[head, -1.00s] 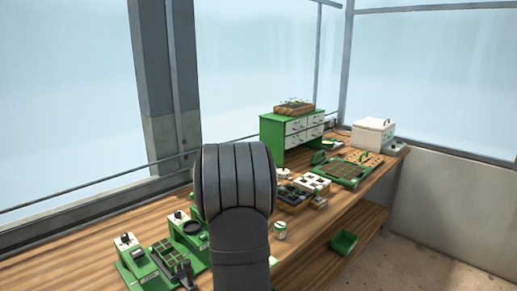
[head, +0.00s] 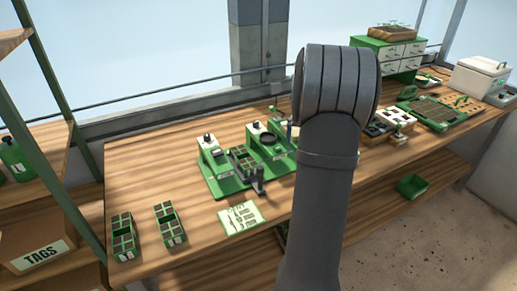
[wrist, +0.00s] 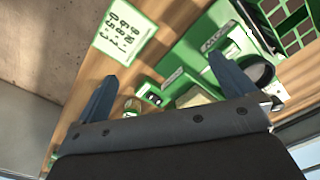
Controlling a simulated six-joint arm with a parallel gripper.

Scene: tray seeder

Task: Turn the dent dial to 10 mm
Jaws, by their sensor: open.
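A green seeder machine (head: 226,187) stands on the bench in the head view, with white housings topped by dark knobs. The left knob (head: 208,138) and the right knob (head: 256,126) both show; I cannot tell which is the dent dial, and no scale is readable. The machine also shows in the wrist view (wrist: 200,48), with a dark round cup (wrist: 259,73) beside the right finger. My gripper (wrist: 162,68) is open and empty above the bench, its two blue-grey fingers wide apart. In the head view my arm hides most of it and the machine's right end.
A printed card (head: 241,217) lies before the machine; it shows in the wrist view (wrist: 125,33) too. Two small cell trays, left (head: 122,236) and right (head: 169,224), lie on the bench. A green drawer cabinet (head: 366,44) and white cooler (head: 480,76) stand farther right.

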